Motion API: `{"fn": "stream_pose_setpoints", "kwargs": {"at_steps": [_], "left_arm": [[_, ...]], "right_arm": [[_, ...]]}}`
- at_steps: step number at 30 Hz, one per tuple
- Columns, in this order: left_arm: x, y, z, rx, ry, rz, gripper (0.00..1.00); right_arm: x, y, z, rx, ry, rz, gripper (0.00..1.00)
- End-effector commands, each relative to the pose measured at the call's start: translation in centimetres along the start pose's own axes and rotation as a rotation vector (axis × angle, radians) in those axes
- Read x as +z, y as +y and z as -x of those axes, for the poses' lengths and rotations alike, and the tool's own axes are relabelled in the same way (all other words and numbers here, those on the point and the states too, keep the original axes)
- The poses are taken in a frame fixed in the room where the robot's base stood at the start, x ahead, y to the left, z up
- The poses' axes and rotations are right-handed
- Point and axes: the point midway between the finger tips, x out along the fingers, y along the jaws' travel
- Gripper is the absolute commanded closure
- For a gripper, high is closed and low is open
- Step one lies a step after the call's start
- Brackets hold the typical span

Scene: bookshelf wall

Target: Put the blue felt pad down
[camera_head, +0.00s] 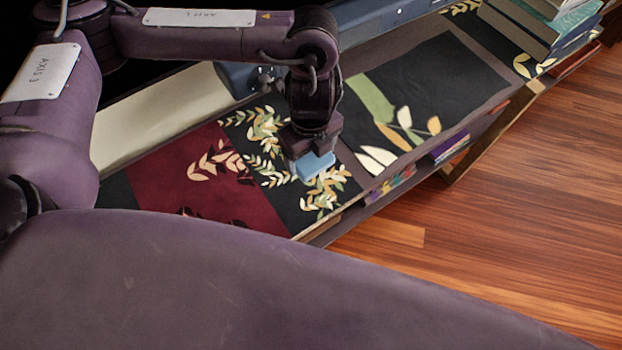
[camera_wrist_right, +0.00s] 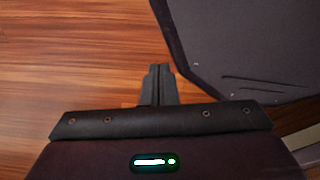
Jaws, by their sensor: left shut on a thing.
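The blue felt pad (camera_head: 315,165) is a small light-blue block in the head view. My left gripper (camera_head: 312,153) points down and is shut on it. The pad is over the leaf-patterned dark part of the shelf top (camera_head: 283,165); I cannot tell whether it touches the surface. The gripper hides part of the pad. My right gripper (camera_wrist_right: 160,70) shows in the right wrist view with its fingers together and nothing between them, above the wooden floor.
A stack of books (camera_head: 545,32) stands at the far upper right. Several book spines (camera_head: 390,187) show on the lower level at the shelf's front. A dark panel with large leaves (camera_head: 425,90) lies clear right of the pad. Wooden floor (camera_head: 500,215) is open in front.

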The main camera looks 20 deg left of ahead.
Motion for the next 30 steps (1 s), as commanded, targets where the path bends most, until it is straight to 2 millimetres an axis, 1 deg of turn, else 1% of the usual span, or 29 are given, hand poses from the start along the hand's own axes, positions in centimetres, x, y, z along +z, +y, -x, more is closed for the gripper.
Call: {"fn": "stream_pose_setpoints", "kwargs": {"at_steps": [1,3,6,9,14,18,20,24,29,30], "left_arm": [[-0.1,0.2,-2.0,0.007,0.005,0.002,0.42],[-0.1,0.1,-3.8,0.005,0.005,0.003,0.42],[-0.1,0.1,-5.8,0.003,0.004,0.001,0.42],[-0.1,0.0,-6.9,0.001,0.002,0.001,0.42],[-0.1,0.0,-8.2,0.000,0.001,0.000,0.42],[-0.1,0.0,-10.7,0.002,0.003,0.001,0.42],[-0.1,0.0,-11.0,0.002,0.003,0.000,0.42],[0.0,0.0,-11.7,0.000,0.001,-0.001,0.42],[0.0,0.0,-11.7,0.000,0.000,-0.001,0.42],[0.0,0.0,-11.7,0.000,0.000,-0.002,0.22]], "right_arm": [[-0.5,0.0,-0.7,0.000,0.009,0.000,1.00],[-0.7,-0.1,-1.2,0.000,0.012,-0.001,1.00],[-0.3,-0.2,-1.8,-0.002,0.006,-0.001,1.00],[0.4,-0.3,-2.1,-0.003,-0.003,-0.002,1.00],[1.6,-0.5,-2.5,-0.006,-0.020,-0.002,1.00],[1.9,-0.6,-3.6,-0.006,-0.023,-0.002,1.00],[1.9,-0.6,-3.3,-0.006,-0.023,-0.002,1.00],[1.6,-0.5,-3.3,-0.005,-0.020,-0.003,1.00],[1.2,-0.4,-3.3,-0.004,-0.015,-0.003,1.00],[1.2,-0.4,-3.3,-0.004,-0.015,-0.003,1.00]]}}
